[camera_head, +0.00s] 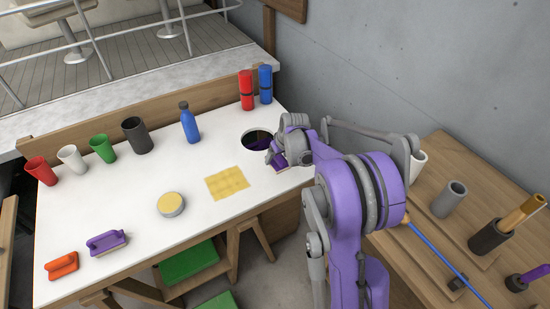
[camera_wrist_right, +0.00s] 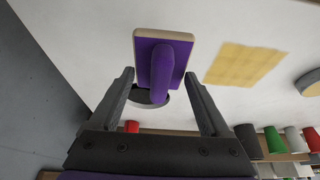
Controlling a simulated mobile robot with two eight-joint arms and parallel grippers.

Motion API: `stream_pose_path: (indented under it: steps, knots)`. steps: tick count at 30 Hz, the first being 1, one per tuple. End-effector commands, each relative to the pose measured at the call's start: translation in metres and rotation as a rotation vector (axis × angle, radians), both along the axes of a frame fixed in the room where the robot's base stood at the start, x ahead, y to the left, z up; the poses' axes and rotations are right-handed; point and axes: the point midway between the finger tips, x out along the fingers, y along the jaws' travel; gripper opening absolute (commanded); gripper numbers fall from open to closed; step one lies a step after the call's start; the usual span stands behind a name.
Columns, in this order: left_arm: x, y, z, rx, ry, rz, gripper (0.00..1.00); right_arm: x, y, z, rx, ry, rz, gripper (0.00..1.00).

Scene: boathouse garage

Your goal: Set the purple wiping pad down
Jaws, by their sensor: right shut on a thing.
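My right gripper (camera_head: 276,157) is at the right end of the white table, beside a round dark hole (camera_head: 254,136). It is shut on the handle of a purple wiping pad (camera_wrist_right: 178,43), which has a flat block with a pale edge. In the head view this pad is mostly hidden behind the gripper. In the right wrist view the pad overlaps the hole; I cannot tell whether it touches the table. A second purple pad (camera_head: 105,241) lies at the table's front left. My left gripper is not in view.
A yellow cloth (camera_head: 227,182) and a round yellow-topped tin (camera_head: 171,204) lie left of the gripper. An orange pad (camera_head: 62,265), several cups, a blue bottle (camera_head: 189,124) and red and blue cylinders stand elsewhere on the white table (camera_head: 135,190). A grey wall is behind.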

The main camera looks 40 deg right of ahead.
Motion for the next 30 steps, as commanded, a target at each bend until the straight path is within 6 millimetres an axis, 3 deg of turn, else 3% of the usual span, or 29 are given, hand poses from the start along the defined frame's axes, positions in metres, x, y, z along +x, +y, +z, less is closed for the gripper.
stream_pose_path:
  steps: [19,30]
  knots:
    - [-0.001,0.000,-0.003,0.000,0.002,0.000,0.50,0.000,-0.003,-0.002,0.000,-0.001,0.012,0.36]
    - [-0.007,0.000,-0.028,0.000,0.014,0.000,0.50,0.000,-0.003,-0.034,0.000,0.000,0.013,0.36]
